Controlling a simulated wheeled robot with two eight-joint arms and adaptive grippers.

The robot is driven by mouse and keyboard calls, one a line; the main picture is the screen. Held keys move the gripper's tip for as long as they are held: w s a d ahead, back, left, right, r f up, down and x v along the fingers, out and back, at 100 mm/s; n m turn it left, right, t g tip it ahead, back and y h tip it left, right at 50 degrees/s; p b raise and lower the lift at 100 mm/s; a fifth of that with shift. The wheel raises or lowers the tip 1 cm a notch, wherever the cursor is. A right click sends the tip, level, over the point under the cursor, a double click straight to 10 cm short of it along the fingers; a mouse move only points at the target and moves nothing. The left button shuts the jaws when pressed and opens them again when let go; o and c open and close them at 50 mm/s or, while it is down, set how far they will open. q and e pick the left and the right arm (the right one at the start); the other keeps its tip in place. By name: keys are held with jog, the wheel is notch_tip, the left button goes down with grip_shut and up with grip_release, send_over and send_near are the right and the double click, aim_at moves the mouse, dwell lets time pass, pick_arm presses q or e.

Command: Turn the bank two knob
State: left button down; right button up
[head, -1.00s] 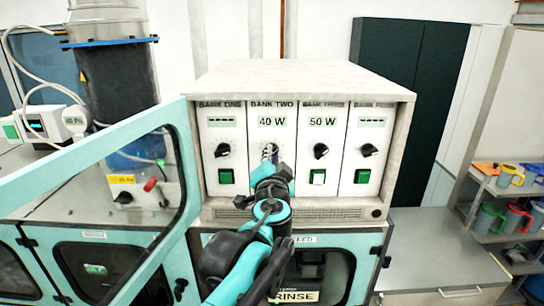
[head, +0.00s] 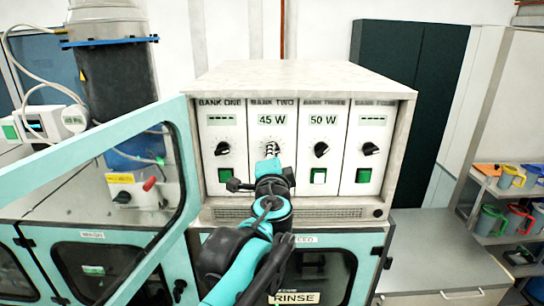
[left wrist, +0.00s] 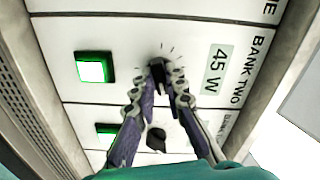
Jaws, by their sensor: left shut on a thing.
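The bank two knob is dark and shows in the left wrist view (left wrist: 157,70), with tick marks around it on the white panel. My left gripper (left wrist: 158,74) has its fingertips closed on both sides of this knob. In the head view my left gripper (head: 269,153) reaches up to the bank two panel and hides most of the knob. The bank two display (head: 271,120) reads 45 W. The bank two button (left wrist: 95,67) glows green in the left wrist view and is hidden behind my gripper in the head view. My right gripper is not in view.
The bank one knob (head: 222,149), bank three knob (head: 321,149) and bank four knob (head: 370,149) flank the gripper closely. Bank three reads 50 W; banks one and four show dashes. An open teal-framed door (head: 70,165) stands left. Shelves with mugs (head: 510,176) stand right.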

pick_arm(q)
jog(key=shift+m, duration=0.3)
jog(key=c, duration=1.6)
grip_release()
jog(key=shift+o, duration=0.2)
jog(key=s, duration=1.2)
